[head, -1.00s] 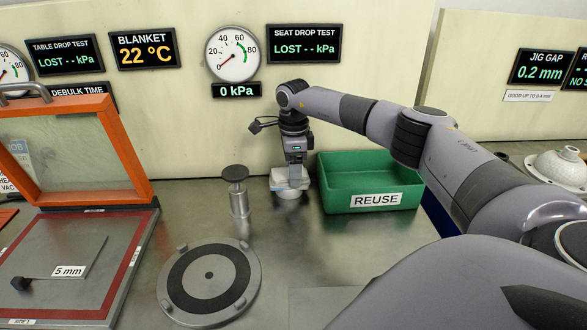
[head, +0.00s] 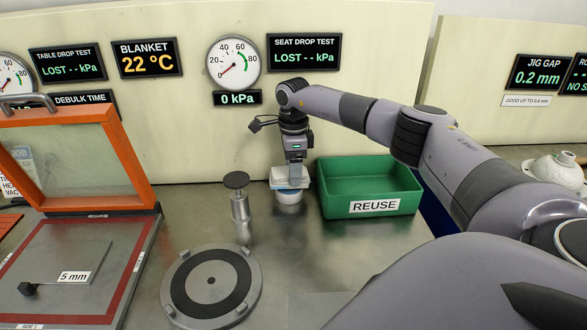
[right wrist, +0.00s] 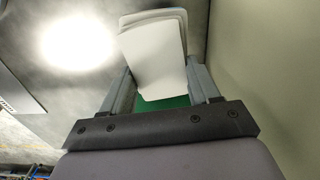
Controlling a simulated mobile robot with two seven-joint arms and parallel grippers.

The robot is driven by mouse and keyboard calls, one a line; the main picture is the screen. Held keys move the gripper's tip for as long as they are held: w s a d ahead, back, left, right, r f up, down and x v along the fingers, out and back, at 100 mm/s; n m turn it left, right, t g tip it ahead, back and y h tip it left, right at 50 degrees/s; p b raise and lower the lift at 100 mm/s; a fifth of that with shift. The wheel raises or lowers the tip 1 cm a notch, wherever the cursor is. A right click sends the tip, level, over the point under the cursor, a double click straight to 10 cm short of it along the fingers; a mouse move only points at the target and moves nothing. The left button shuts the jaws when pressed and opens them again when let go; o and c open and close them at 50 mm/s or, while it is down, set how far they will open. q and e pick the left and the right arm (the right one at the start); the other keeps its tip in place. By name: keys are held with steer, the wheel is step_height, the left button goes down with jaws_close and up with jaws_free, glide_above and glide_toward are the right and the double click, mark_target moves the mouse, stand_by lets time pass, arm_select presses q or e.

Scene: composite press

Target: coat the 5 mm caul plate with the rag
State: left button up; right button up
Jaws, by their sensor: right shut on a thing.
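The 5 mm caul plate (head: 62,258) lies flat on the red-bordered table at the lower left, with a "5 mm" label and a small black block at its near left corner. My right gripper (head: 292,178) is at the back, shut on a pale folded rag (right wrist: 155,48). The rag hangs between both fingers in the right wrist view. My left gripper is not in view.
A green REUSE bin (head: 340,199) stands just right of the gripper. A metal post with a dark round top (head: 236,181) stands to its left. A round plate with a dark ring (head: 211,281) lies in front. An orange-framed lid (head: 140,178) stands raised behind the table.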

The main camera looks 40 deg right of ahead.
step_height(320, 180, up, 3)
steer(key=shift+f+p, duration=0.15)
steer(key=shift+p, duration=0.75)
steer(key=shift+r, duration=1)
